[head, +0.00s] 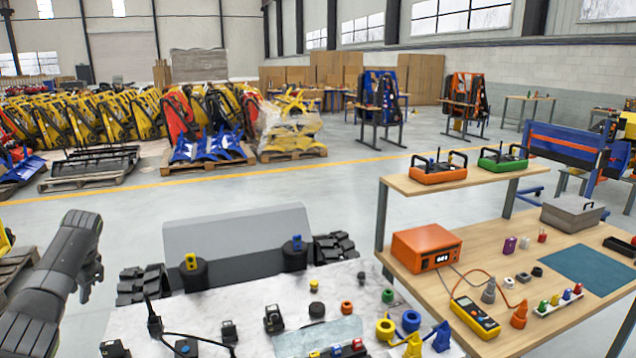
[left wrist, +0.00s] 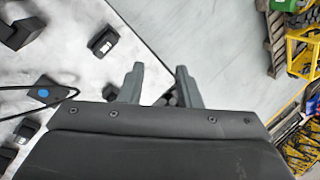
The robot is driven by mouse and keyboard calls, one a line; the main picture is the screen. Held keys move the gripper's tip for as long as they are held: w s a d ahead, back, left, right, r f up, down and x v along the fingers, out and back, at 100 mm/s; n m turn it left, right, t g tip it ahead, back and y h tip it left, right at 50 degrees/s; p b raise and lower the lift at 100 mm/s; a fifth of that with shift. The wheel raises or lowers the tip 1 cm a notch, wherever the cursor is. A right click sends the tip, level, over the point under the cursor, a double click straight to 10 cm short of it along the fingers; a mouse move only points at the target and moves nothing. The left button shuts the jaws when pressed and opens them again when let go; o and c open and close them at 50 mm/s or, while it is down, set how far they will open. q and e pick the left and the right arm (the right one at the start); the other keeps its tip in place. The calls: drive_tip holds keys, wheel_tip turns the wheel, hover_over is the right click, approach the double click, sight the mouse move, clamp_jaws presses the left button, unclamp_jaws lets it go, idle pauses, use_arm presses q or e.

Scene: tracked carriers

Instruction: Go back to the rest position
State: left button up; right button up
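My left gripper (head: 92,277) hangs at the left of the head view, beyond the left edge of the white marble-look tabletop (head: 250,318). In the left wrist view its two grey fingers (left wrist: 160,72) stand apart with nothing held between them. Below them show the pale floor and a small dark thing partly hidden by the fingers. The tabletop fills the left of that view, apart from the fingers. My right gripper is in neither view.
Small black blocks, a cable, rings and yellow and blue pieces lie on the tabletop. A wooden bench (head: 575,255) at right carries an orange box (head: 426,247) and a yellow meter (head: 475,316). Open floor (head: 300,190) lies beyond; yellow machines stand at the far left.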

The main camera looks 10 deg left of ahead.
use_arm(q)
drive_tip(key=s+a+f+n+y, duration=0.1)
drive_tip(key=s+a+f+y, duration=0.1)
drive_tip(key=s+a+f, duration=0.55)
drive_tip(key=s+a+f+y, duration=0.2)
drive_tip(key=s+a+f, duration=0.3)
drive_tip(key=s+f, duration=0.45)
drive_tip(key=s+a+f+m+t+y, duration=0.15)
drive_tip(key=s+f, duration=0.35)
drive_tip(key=s, duration=0.8)
drive_tip(key=s+a+f+m+t, duration=0.1)
drive_tip(key=s+a+f, duration=0.3)
drive_tip(key=s, duration=0.8)
drive_tip(key=s+d+f+n+h, duration=0.1)
drive_tip(key=s+d+f+h, duration=0.1)
drive_tip(key=d+f, duration=1)
drive_tip(key=s+d+f+n+h, duration=0.1)
drive_tip(key=s+d+f+h, duration=0.1)
drive_tip(key=d+f, duration=1)
drive_tip(key=d+f+n+h, duration=0.1)
drive_tip(key=d+f, duration=0.3)
drive_tip(key=d, duration=1.3)
drive_tip(key=d+f+n+h, duration=0.1)
drive_tip(key=d+f+h, duration=0.2)
drive_tip(key=d, duration=1.4)
drive_tip(key=shift+f+g+h, duration=0.35)
drive_tip(key=shift+f+h, duration=0.05)
drive_tip(key=shift+h, duration=0.05)
